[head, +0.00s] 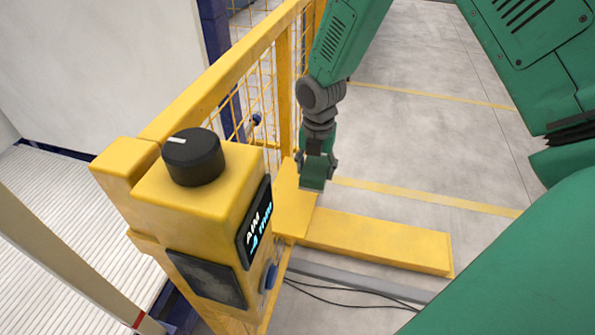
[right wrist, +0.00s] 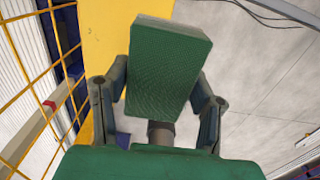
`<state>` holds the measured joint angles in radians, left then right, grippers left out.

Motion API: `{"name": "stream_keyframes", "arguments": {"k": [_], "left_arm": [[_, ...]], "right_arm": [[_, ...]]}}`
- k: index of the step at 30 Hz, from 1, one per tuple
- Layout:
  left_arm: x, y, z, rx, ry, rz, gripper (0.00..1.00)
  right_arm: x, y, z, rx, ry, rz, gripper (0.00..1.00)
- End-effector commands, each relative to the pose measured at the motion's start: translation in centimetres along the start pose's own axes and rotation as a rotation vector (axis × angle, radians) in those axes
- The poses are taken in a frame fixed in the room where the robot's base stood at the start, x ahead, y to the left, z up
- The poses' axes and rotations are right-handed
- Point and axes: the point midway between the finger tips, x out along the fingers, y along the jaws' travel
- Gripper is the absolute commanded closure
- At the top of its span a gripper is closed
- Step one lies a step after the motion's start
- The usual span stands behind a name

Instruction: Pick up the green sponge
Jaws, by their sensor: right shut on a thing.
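The green sponge (right wrist: 166,68) is a block with a textured face, held between the two fingers of my right gripper (right wrist: 160,90) in the right wrist view. The fingers are at its left and right sides, and the sponge sticks out past them. In the head view my right gripper (head: 318,166) hangs pointing down with the sponge (head: 313,183) at its lower end. It appears in front of a yellow surface behind the control box; whether the sponge touches anything there I cannot tell. My left gripper is not in view.
A yellow control box (head: 190,215) with a black knob (head: 193,157) and a small display stands at front left. A yellow mesh fence (head: 215,85) runs back from it. A low yellow beam (head: 385,242) and dark cables lie on the floor. Open grey floor lies to the right.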

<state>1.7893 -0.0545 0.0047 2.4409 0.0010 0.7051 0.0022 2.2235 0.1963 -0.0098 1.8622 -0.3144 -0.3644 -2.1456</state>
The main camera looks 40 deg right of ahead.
Motion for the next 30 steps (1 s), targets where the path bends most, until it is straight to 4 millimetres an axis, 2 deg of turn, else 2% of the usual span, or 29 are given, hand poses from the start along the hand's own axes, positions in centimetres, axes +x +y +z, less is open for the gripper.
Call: {"name": "stream_keyframes", "arguments": {"k": [1,9,15,21,30], "left_arm": [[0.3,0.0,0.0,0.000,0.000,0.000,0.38],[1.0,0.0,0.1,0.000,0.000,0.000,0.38],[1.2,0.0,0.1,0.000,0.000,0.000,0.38],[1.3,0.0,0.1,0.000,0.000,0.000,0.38],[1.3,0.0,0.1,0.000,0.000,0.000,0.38]], "right_arm": [[0.1,-1.4,-0.1,0.004,0.004,0.000,0.74],[0.1,-9.1,-0.1,0.004,0.003,0.002,0.74],[0.1,-12.9,0.0,0.003,0.002,0.000,0.74],[0.0,-14.4,-0.1,0.000,0.000,-0.001,0.74],[0.0,-14.6,-0.1,0.000,0.000,-0.001,0.74]]}}
